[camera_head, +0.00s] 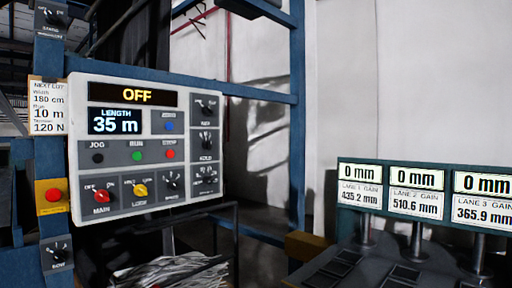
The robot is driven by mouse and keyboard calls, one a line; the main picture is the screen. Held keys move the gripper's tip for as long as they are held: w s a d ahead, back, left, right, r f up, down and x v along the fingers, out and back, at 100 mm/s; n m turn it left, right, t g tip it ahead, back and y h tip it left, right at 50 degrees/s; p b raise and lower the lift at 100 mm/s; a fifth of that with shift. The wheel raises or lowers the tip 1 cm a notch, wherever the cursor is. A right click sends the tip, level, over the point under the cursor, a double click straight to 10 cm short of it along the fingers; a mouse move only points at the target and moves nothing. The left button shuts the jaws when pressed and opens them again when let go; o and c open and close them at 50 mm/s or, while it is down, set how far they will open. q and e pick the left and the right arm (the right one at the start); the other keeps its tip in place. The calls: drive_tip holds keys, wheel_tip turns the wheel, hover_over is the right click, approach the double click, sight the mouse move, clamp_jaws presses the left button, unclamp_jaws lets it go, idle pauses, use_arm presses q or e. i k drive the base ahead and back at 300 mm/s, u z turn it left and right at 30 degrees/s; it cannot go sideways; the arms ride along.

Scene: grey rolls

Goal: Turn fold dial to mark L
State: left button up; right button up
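The control panel (75,150) stands at the left, pale-framed, with dark dial plates. A small black dial (206,141) sits in the middle of its right column; the small label under it seems to read FOLD, but it is too blurred to be sure. Its marks and where its pointer stands are too small to read. Another black dial (205,107) is above it and one more (205,177) below it. Neither of my grippers is in view.
The panel's display (132,96) reads OFF, and its length display (115,121) reads 35 m. A red MAIN knob (101,196) and yellow LOCK knob (140,190) sit low. A red button (54,195) is left. Lane displays (413,178) stand right.

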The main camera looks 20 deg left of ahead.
sight(207, 145)
drive_tip(key=u, duration=0.25)
drive_tip(key=i, duration=1.05)
drive_tip(key=u, duration=0.75)
